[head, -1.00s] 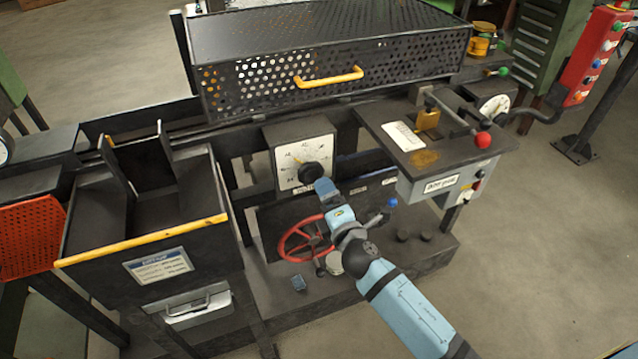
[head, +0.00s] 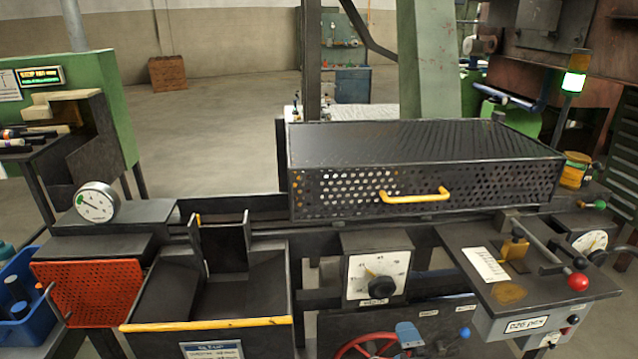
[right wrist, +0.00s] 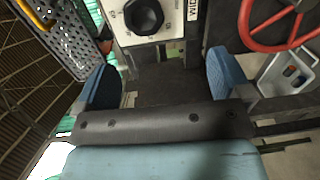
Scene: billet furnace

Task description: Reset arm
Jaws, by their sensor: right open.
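My right gripper (head: 410,336) shows at the bottom edge of the head view, partly cut off, in front of the red handwheel (head: 368,347). It is below and slightly right of the dial box (head: 376,262) with its black knob (head: 380,286). In the right wrist view the gripper's two blue fingers (right wrist: 160,84) stand wide apart with nothing between them. There the black knob (right wrist: 144,16) is ahead, beyond the fingers, and the handwheel (right wrist: 262,45) is at upper right. My left gripper is in neither view.
A perforated black cover (head: 340,195) with a yellow handle (head: 415,196) spans the back. A bench with a red-balled lever (head: 578,281) stands right. An open chute with a yellow lip (head: 215,324) is left of the dial. Open floor (head: 215,130) lies behind.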

